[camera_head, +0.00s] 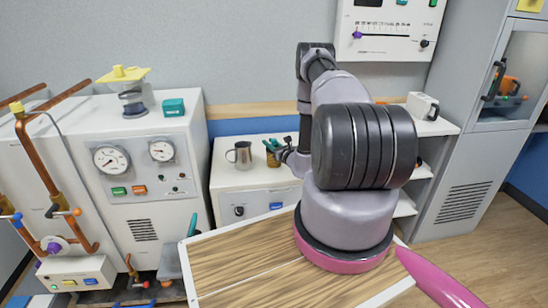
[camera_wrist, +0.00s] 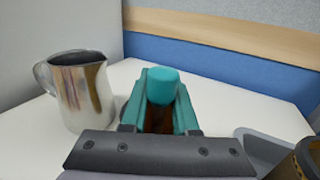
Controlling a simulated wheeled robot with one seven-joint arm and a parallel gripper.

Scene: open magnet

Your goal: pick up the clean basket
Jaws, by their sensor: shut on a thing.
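My gripper (camera_wrist: 163,98) has teal fingers and is over the white cabinet top in the wrist view. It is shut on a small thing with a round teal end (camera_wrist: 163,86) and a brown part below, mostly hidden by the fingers. I cannot tell whether this is the clean basket. In the head view my gripper (camera_head: 270,146) is small and partly hidden by my arm, with a brown part of the held thing (camera_head: 272,159) just under it. I cannot tell whether the held thing touches the cabinet top.
A metal jug (camera_wrist: 80,92) stands left of my gripper; it also shows in the head view (camera_head: 240,155). A grey tray-like thing (camera_wrist: 268,148) and a dark brown cylinder (camera_wrist: 303,160) are at right, close by. A blue and wooden wall strip (camera_wrist: 220,62) runs behind.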

